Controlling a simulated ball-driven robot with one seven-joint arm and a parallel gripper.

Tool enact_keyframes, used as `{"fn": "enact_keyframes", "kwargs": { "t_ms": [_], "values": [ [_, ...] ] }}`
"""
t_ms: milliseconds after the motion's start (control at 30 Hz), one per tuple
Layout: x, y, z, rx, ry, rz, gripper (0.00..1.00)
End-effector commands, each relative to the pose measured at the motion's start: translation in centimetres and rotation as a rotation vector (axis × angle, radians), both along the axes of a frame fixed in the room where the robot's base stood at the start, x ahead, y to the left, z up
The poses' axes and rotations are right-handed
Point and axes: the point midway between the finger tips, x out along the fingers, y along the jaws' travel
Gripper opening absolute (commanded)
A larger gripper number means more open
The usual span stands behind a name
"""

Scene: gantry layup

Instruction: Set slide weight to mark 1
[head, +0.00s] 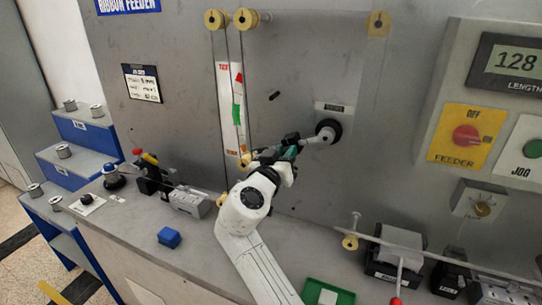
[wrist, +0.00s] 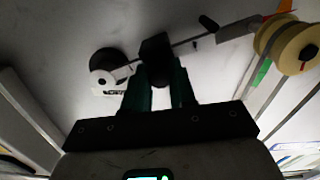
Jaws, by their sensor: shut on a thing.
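The slide weight is a black block (wrist: 155,48) on a thin rod (wrist: 196,40) in the wrist view. In the head view it is a small dark block (head: 291,138) on the dancer arm, between the round black pivot (head: 328,131) and the yellow roller (head: 247,160) at the arm's left end. My gripper (head: 288,152) reaches it from below. Its two teal fingers (wrist: 161,88) are shut on the slide weight. The pivot (wrist: 106,64) shows left of the weight, and the roller (wrist: 288,45) at the upper right. I cannot read any marks on the rod.
A coloured scale strip (head: 231,108) is on the grey panel behind the roller, with vertical strands passing near it. A control panel (head: 487,130) with red and green buttons is at the right. A blue block (head: 169,237) and a green tray (head: 328,293) sit on the bench.

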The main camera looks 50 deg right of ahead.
Motion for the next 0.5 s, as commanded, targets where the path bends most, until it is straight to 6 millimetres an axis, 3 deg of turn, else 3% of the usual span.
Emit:
{"fn": "enact_keyframes", "kwargs": {
  "t_ms": [33, 200, 500],
  "values": [
    [-1.2, -0.5, 0.6, 0.001, -0.003, -0.006, 0.0],
    [-3.2, -1.2, 1.6, 0.0, -0.001, -0.004, 0.0],
    [-3.7, -1.4, 1.8, -0.003, -0.001, -0.003, 0.0]
  ]
}}
